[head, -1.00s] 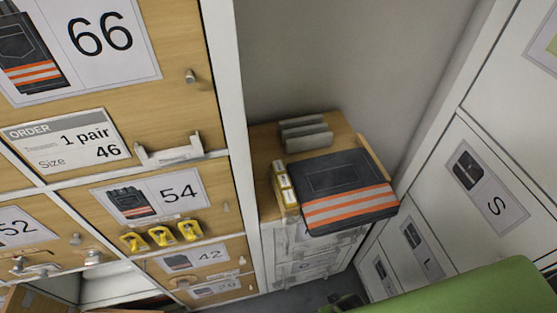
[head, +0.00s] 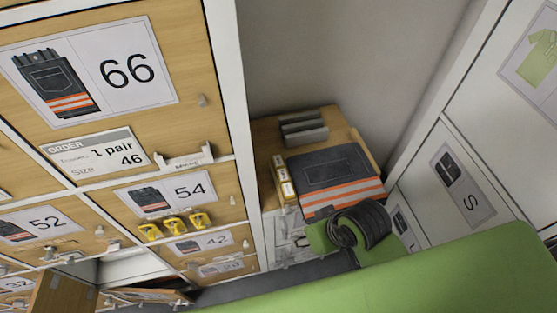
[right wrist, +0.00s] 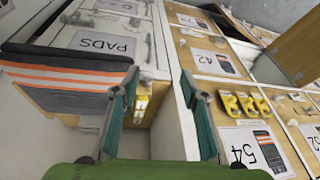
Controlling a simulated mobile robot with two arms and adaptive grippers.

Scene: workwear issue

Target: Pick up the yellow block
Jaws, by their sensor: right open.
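The yellow block (head: 284,184), with white labels on its side, stands on the wooden top of a low cabinet, just left of the folded dark trousers (head: 330,172). In the right wrist view the yellow block (right wrist: 142,104) shows beyond my fingers, partly hidden by the left-hand finger. My right gripper (right wrist: 160,75) is open with nothing between its fingers; the gap to the block cannot be judged exactly. My left gripper is in neither view.
Grey blocks (head: 303,128) lie behind the trousers. Several yellow items (head: 174,228) sit on the front of the left drawer wall, and show in the right wrist view (right wrist: 243,104). A white post (head: 238,120) stands left of the cabinet; white drawers (head: 462,180) stand right.

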